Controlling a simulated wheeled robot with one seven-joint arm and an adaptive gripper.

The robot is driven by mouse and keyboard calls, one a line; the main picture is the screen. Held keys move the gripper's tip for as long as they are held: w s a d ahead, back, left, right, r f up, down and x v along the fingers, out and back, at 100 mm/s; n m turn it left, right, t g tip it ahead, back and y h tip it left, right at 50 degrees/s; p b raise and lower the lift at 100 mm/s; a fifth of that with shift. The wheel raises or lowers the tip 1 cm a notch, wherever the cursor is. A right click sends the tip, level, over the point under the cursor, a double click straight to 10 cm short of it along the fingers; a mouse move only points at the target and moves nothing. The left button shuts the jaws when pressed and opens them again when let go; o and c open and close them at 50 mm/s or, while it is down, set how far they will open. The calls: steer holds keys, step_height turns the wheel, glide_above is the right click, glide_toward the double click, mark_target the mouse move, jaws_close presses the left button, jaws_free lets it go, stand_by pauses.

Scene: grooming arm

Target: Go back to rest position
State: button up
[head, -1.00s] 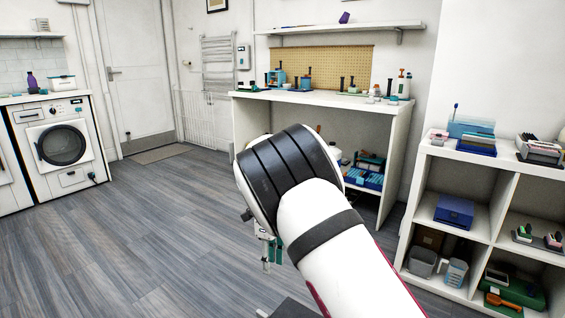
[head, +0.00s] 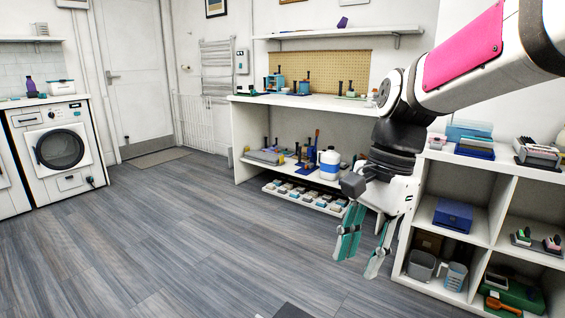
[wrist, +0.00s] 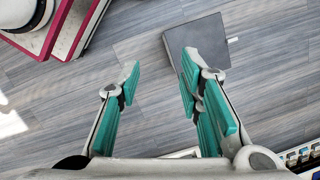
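My gripper (head: 361,245) hangs from my arm at the right of the head view, its two teal-padded fingers pointing down. The fingers are spread apart with nothing between them. The gripper is in front of the right end of the white workbench (head: 310,104) and left of the cubby shelf.
A white cubby shelf (head: 478,165) with boxes and tools stands close on the right. The workbench holds bottles and trays on its lower shelves. A washing machine (head: 58,150) stands at the left.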

steer(key=s+d+f+n+h, duration=0.1)
steer(key=s+d+n, duration=0.15)
steer(key=s, duration=0.55)
steer(key=s+d+f+n+t+h, duration=0.15)
steer(key=s+n, duration=0.25)
steer(key=s, duration=0.4)
steer(key=s+d+n, duration=0.3)
steer(key=s+n, duration=0.1)
steer(key=s, duration=0.4)
step_height(320, 180, up, 35)
steer(key=t+p, duration=0.4)
steer(key=p, duration=2.9)
steer(key=shift+d+f+n, duration=0.1)
steer(key=shift+n, duration=0.15)
